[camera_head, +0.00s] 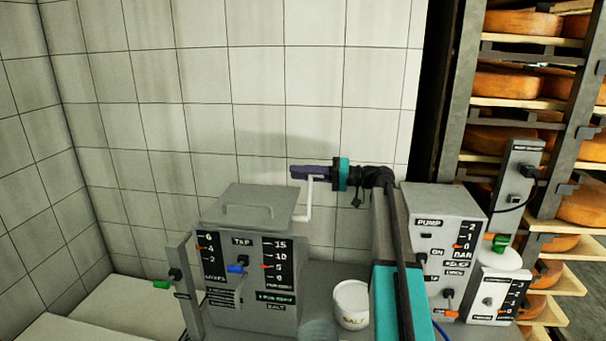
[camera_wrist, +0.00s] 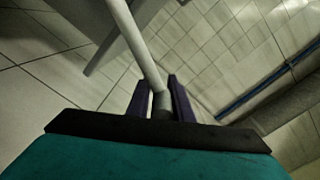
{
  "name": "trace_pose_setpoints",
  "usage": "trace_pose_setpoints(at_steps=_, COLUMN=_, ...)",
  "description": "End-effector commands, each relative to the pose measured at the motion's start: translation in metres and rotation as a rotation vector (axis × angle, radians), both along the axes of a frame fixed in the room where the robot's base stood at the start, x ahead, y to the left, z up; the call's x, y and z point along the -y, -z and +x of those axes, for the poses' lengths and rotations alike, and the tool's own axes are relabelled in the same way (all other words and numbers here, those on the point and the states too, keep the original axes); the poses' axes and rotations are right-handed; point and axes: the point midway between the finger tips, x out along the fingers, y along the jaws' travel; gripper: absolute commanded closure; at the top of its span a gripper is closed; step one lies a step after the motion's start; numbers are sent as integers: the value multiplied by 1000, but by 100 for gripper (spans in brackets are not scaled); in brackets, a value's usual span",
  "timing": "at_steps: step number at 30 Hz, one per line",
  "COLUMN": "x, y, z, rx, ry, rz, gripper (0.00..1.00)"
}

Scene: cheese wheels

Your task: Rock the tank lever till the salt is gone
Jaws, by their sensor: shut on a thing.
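The grey tank (camera_head: 250,262) stands on the bench, with scales, a blue tap and a lid on top. A pale lever (camera_head: 304,205) rises from its right side. My gripper (camera_head: 306,172) is at the lever's upper end, right of and above the lid. In the wrist view the purple fingers (camera_wrist: 163,103) are shut around the grey lever bar (camera_wrist: 140,45). The tank's inside is hidden by its lid, so I cannot see the salt in it. A white tub marked salt (camera_head: 351,305) stands right of the tank.
A grey pump box (camera_head: 445,245) with scales stands right of my arm. A tall rack (camera_head: 462,130) of orange cheese wheels fills the right. A tiled wall (camera_head: 200,100) is close behind. The air above the tank is clear.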

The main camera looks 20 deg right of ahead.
Motion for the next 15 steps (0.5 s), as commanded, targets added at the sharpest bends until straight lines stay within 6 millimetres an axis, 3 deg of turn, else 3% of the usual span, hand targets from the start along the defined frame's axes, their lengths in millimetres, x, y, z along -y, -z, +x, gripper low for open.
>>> trace_pose_setpoints(at_steps=1, x=0, y=8, z=-3, rx=-11, ry=-6, rz=-5, gripper=100)
trace_pose_setpoints(at_steps=2, x=0, y=8, z=-3, rx=-11, ry=-6, rz=-5, gripper=79)
trace_pose_setpoints(at_steps=5, x=-1, y=8, z=-3, rx=-11, ry=-7, rz=-5, gripper=64)
trace_pose_setpoints(at_steps=15, x=-1, y=4, z=-2, rx=-5, ry=-5, rz=-3, gripper=64)
